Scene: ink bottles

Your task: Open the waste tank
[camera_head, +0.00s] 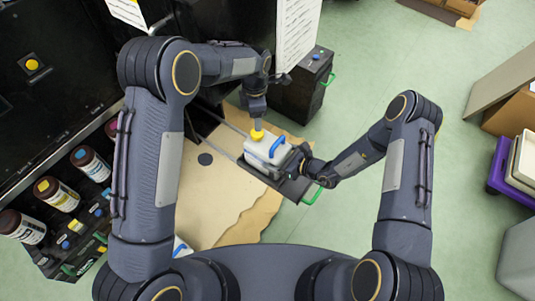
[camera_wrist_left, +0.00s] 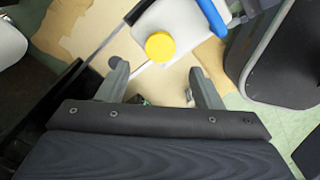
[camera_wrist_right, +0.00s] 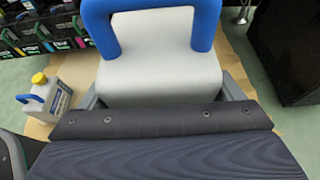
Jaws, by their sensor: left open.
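The waste tank (camera_head: 266,150) is a white box with a blue handle (camera_head: 278,147) and a yellow cap (camera_head: 257,134). It stands upright on a dark pull-out tray (camera_head: 287,186). My left gripper (camera_head: 258,119) points down just above the cap. In the left wrist view the cap (camera_wrist_left: 160,46) lies just beyond the two spread fingertips, which do not hold it. My right gripper (camera_head: 300,160) is at the tank's right side. In the right wrist view its fingers (camera_wrist_right: 163,88) flank the white body (camera_wrist_right: 160,60) and appear closed on it.
A second white tank (camera_wrist_right: 45,100) with a yellow cap and blue handle stands on cardboard (camera_head: 190,205). A rack with several ink bottles (camera_head: 58,195) is at the left. A black cabinet (camera_head: 303,85) stands behind the tray. Green floor (camera_head: 400,50) is open at the right.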

